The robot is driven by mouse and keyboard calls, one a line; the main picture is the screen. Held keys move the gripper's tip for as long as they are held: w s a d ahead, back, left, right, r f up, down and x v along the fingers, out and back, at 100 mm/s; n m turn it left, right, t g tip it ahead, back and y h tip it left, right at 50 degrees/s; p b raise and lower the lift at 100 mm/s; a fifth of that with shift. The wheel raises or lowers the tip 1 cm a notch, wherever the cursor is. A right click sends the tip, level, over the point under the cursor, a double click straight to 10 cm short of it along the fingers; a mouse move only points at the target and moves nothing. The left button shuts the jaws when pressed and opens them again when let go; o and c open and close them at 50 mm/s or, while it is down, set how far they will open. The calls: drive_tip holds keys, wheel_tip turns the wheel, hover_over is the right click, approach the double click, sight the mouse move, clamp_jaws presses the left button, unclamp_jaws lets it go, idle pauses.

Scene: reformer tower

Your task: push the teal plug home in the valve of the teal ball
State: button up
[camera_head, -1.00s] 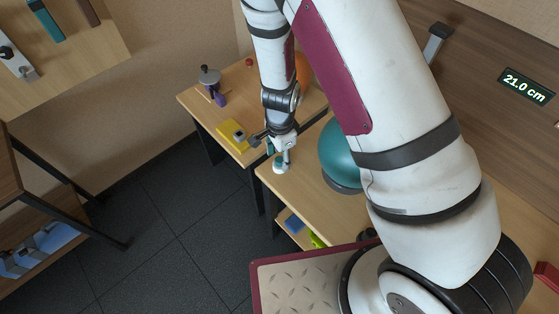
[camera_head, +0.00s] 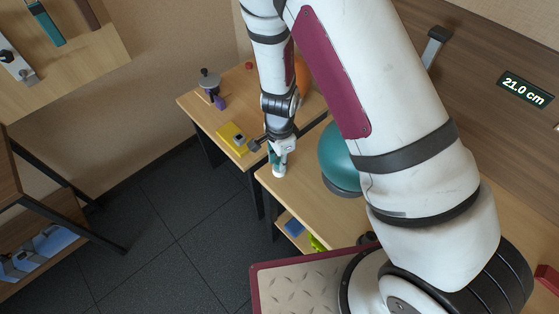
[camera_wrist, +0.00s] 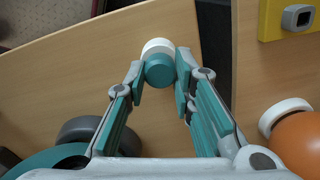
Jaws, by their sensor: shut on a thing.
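My gripper (camera_wrist: 162,72) is shut on the teal plug (camera_wrist: 159,71), a short round piece with a white disc-shaped part behind it, in the wrist view. In the head view my gripper (camera_head: 279,153) is over the near table's left edge, with the white part of the plug (camera_head: 278,171) low beneath it. The teal ball (camera_head: 337,158) rests on a grey ring to the right, partly hidden by my arm. It also shows at the lower left of the wrist view (camera_wrist: 48,161), apart from the plug, beside a grey round piece. I cannot make out its valve opening.
An orange ball (camera_wrist: 300,140) with a white ring lies right in the wrist view. A yellow block (camera_head: 232,137) and a grey-topped stand (camera_head: 209,78) are on the far table. A gap separates the two tables. The near tabletop (camera_head: 315,195) has free room left of the ball.

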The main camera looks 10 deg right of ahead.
drive_tip(key=shift+r, duration=0.35)
drive_tip(key=shift+s+d+r, duration=0.1)
drive_tip(key=shift+s+r, duration=0.15)
drive_tip(key=shift+r, duration=0.4)
drive_tip(key=shift+s+r, duration=0.2)
drive_tip(key=shift+r, duration=0.4)
drive_tip(key=s+d+r+p, duration=0.1)
drive_tip(key=s+d+p, duration=0.1)
drive_tip(key=s, duration=1.3)
drive_tip(key=shift+d+r+p, duration=0.2)
drive_tip(key=shift+d+p, duration=0.1)
drive_tip(key=shift+p, duration=0.45)
drive_tip(key=shift+w, duration=0.1)
clamp_jaws()
drive_tip(key=shift+r, duration=0.1)
